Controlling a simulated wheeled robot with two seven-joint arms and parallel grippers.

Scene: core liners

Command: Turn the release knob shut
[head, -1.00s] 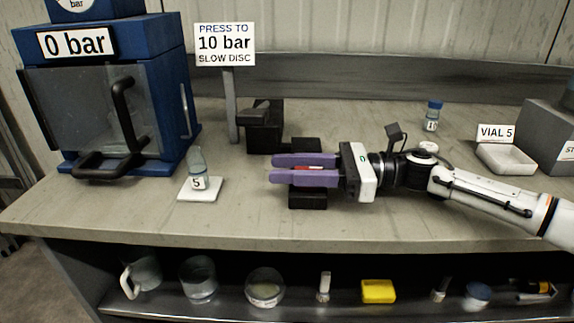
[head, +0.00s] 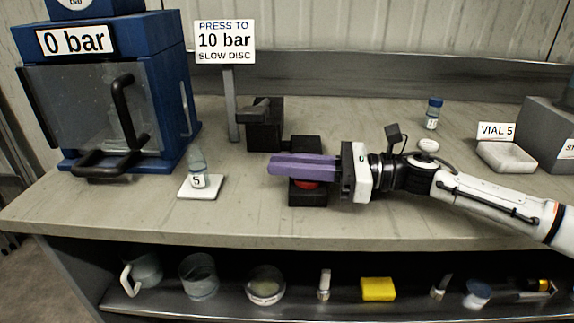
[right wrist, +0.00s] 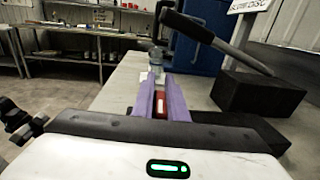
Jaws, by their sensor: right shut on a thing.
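The release knob (head: 308,185) is red and sits on a small black block (head: 307,198) on the bench. My right gripper (head: 272,165) has purple fingers that reach in from the right over this block. In the head view the fingers look close together and hide most of the knob. In the right wrist view the red knob (right wrist: 160,104) shows between the two purple fingers (right wrist: 160,85), and they are shut on it. How far the knob is turned cannot be seen. My left gripper is not in view.
A blue press (head: 170,95) reading 0 bar stands at left, with vial 5 (head: 197,168) on a white pad before it. A black pump block (head: 264,137) and sign (head: 225,42) stand behind the knob. A white tray (head: 505,157) is at right. Bench between is clear.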

